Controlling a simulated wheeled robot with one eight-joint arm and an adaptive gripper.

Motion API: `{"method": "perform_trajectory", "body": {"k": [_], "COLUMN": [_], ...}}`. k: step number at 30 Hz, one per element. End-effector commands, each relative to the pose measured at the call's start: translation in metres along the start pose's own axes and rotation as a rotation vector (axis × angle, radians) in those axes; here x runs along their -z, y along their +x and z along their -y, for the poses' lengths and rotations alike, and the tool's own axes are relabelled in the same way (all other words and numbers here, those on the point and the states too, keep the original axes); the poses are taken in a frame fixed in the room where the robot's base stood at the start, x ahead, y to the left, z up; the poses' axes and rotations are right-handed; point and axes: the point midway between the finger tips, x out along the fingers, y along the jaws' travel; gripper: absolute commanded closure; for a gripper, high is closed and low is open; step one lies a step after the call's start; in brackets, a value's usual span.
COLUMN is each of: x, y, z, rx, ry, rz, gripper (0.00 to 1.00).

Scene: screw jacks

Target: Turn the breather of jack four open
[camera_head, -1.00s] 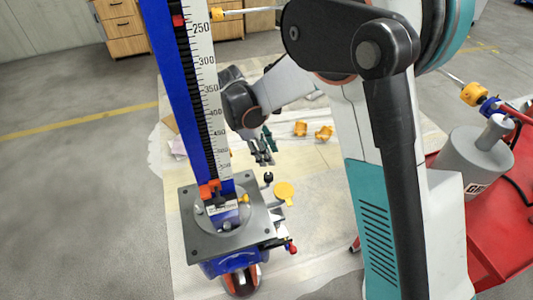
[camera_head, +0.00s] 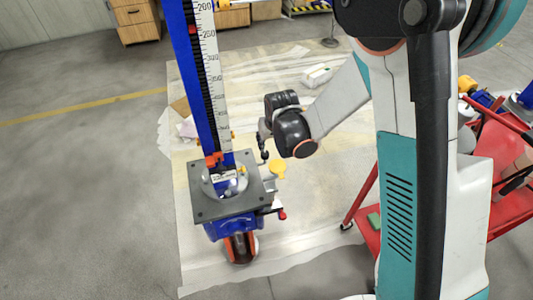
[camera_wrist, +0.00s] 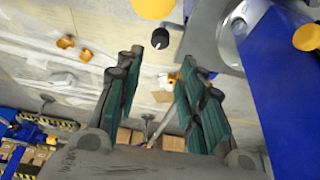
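A jack stands in the head view with a grey square plate (camera_head: 205,207), a blue body (camera_head: 232,228) and a tall blue column with a scale (camera_head: 203,55). I cannot read a jack number. A small black knob (camera_wrist: 160,38) sits beside the plate, near a yellow disc (camera_wrist: 153,8); the disc also shows in the head view (camera_head: 278,168). I cannot tell for certain which part is the breather. My gripper (camera_wrist: 160,62) is open and empty, its green-padded fingers apart, with the black knob just beyond the gap between the tips. In the head view my gripper is small and partly hidden by my wrist.
A red cart (camera_head: 508,215) stands at the right. Orange pieces (camera_wrist: 66,42) lie on the pale floor sheet (camera_head: 310,240). The jack's blue column (camera_wrist: 290,90) rises close at the right of my fingers. Wooden cabinets (camera_head: 136,20) stand far back.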

Motion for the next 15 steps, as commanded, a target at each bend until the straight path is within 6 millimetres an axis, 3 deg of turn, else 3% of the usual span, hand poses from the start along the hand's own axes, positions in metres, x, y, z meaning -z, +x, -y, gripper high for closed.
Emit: {"method": "perform_trajectory", "body": {"k": [15], "x": [-0.001], "y": [0.099], "z": [0.0], "rx": [-0.001], "ry": [-0.004], "rz": [0.002], "gripper": [0.64]}}
